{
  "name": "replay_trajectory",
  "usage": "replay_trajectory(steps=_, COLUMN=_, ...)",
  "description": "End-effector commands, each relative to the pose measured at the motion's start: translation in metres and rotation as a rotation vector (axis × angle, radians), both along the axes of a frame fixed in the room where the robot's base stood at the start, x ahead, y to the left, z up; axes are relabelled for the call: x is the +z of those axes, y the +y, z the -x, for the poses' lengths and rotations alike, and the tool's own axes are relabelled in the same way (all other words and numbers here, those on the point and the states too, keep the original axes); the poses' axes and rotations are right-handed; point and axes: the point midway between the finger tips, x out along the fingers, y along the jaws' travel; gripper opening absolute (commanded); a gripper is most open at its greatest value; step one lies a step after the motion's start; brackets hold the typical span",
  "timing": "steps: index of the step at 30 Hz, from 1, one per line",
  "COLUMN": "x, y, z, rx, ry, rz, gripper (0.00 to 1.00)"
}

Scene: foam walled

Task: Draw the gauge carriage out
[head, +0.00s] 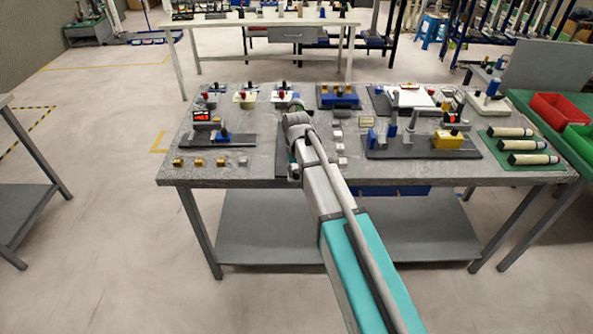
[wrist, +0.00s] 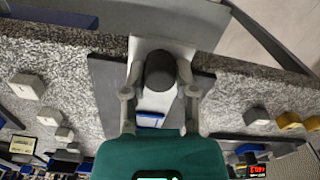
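My gripper (wrist: 160,76) points down over a dark plate (wrist: 105,85) at the table's front edge. Its two fingers stand on either side of a dark round knob (wrist: 160,70). The knob rises from a pale, light-grey piece (wrist: 155,103) on that plate, which looks like the gauge carriage. Whether the fingertips press on the knob or leave a small gap is unclear. A blue part (wrist: 150,118) shows between the fingers, partly hidden by my gripper's teal body. In the head view my arm covers most of this spot; part of the dark plate (head: 282,160) shows.
The grey table (head: 300,90) is crowded. Pale blocks (head: 337,136) stand right of my gripper, brass and pale blocks (head: 198,163) to its left. A fixture with a red display (head: 202,116) and a blue-and-yellow fixture (head: 420,145) flank it. Open floor lies left.

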Motion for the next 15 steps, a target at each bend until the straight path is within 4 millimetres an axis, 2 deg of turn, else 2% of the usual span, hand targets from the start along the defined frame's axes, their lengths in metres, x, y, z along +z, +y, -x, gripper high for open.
replay_trajectory(steps=1, x=0.0, y=0.0002, z=-0.0003, rx=0.0, ry=0.0, rz=0.0, gripper=0.5)
replay_trajectory(steps=4, x=0.0, y=0.0, z=-0.0003, rx=0.0, ry=0.0, rz=0.0, gripper=0.69)
replay_trajectory(steps=15, x=0.0, y=-0.0003, z=-0.0006, rx=0.0, ry=0.0, rz=0.001, gripper=0.7)
